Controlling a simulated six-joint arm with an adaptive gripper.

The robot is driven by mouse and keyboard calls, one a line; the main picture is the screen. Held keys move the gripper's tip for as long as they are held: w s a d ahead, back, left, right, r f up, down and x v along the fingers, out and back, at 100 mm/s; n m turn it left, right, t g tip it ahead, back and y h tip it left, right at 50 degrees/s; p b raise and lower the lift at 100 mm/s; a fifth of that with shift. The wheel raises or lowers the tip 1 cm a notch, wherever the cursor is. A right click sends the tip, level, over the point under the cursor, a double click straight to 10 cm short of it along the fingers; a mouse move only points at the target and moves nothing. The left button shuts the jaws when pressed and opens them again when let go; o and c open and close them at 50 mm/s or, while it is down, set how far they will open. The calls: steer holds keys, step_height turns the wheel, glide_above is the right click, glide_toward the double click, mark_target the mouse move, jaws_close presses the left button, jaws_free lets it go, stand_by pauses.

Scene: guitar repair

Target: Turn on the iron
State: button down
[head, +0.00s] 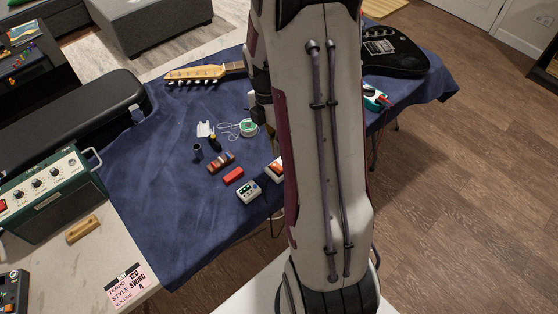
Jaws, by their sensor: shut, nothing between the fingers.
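The iron cannot be picked out for certain. A small teal-and-white device (376,97) with a red part lies on the blue cloth, just right of my arm and partly hidden by it; it may be the iron's station. My arm stands upright across the middle of the head view and covers part of the table.
The blue cloth (150,190) covers the table. A guitar neck (195,74), a black guitar body (395,55), a solder spool (248,127), a red block (233,176) and small bottles lie on it. A green amplifier (45,190) stands at left. The cloth's left front is clear.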

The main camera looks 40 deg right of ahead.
mark_target(277, 167)
steer(key=shift+s+f, duration=0.25)
steer(key=shift+f, duration=1.3)
steer(key=shift+s+f, duration=0.2)
steer(key=shift+f, duration=1.3)
steer(key=shift+f, duration=0.1)
steer(key=shift+s+f, duration=0.2)
steer(key=shift+f, duration=0.1)
steer(key=shift+w, duration=0.15)
steer(key=shift+w+r, duration=0.15)
steer(key=shift+w, duration=0.5)
steer(key=shift+r, duration=0.1)
